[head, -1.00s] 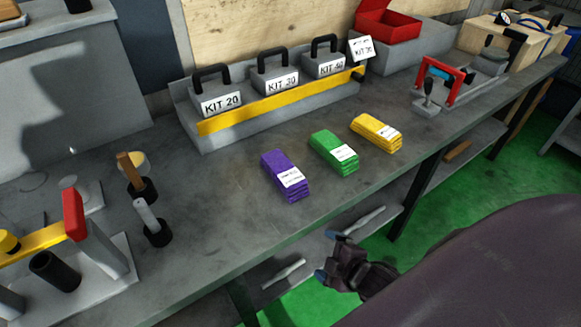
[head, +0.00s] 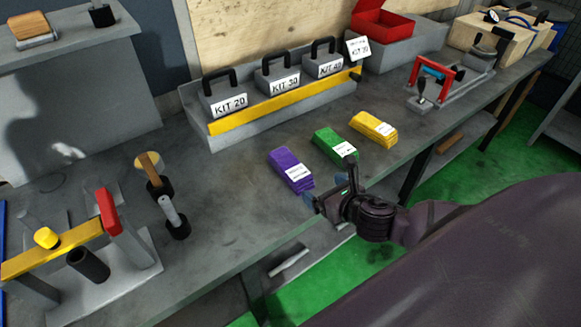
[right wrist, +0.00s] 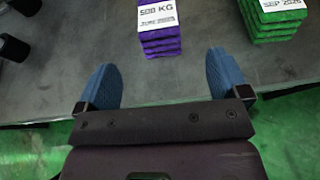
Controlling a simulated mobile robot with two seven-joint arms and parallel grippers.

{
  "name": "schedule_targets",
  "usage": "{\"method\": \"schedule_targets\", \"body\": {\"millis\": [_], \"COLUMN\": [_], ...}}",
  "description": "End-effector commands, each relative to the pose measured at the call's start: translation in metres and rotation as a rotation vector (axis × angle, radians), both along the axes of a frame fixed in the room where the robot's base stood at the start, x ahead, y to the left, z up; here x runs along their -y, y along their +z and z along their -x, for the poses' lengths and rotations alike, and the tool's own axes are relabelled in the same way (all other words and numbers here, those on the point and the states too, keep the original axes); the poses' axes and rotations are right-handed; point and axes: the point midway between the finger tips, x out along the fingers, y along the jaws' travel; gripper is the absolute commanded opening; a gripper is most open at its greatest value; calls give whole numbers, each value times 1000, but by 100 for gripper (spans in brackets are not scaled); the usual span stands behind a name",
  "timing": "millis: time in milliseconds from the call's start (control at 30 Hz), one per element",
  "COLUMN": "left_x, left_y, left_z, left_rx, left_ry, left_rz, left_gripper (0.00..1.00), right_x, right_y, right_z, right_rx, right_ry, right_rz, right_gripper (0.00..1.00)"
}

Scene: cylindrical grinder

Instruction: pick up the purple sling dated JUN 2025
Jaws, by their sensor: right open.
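The purple sling (head: 287,163) lies folded in a stack on the grey workbench, left of the green sling (head: 328,139) and the yellow sling (head: 372,128). In the right wrist view the purple sling (right wrist: 160,41) has a white tag that reads 500 KG and what looks like JUN 2025. The green sling (right wrist: 275,27) shows a tag ending in SEP 2026. My right gripper (head: 328,202) is at the bench's front edge, just in front of the purple sling. Its blue fingers (right wrist: 158,85) are apart and empty, with the purple sling ahead of the gap. My left gripper is out of view.
A rack (head: 220,138) with KIT 20, KIT 30 and KIT 40 weights stands behind the slings. A red open box (head: 383,25) is at the back. Tools and a fixture with a yellow bar (head: 50,252) occupy the left. Bare bench lies left of the purple sling.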

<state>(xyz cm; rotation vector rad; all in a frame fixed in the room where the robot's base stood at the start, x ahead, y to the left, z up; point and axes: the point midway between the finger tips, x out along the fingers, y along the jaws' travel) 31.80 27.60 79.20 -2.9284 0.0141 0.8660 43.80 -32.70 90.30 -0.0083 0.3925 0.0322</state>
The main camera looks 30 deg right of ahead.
Motion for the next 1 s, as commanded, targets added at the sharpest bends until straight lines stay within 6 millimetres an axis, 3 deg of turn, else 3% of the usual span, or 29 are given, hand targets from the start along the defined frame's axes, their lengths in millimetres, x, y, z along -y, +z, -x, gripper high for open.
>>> {"method": "schedule_targets", "body": {"millis": [300,533,800,1000], "left_x": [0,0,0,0], "left_y": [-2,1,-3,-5], "left_z": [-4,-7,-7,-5], "left_rx": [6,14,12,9], "left_ry": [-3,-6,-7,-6], "left_rz": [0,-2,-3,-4], "left_gripper": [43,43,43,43], "right_x": [-2,-3,-6,-7], "right_y": [-17,-21,-33,-37], "right_z": [-40,-52,-85,-96], "right_rx": [1,1,0,-1], "right_ry": [-1,1,-1,0], "right_rz": [0,-1,-2,-2], "right_gripper": [94,94,94,94]}}
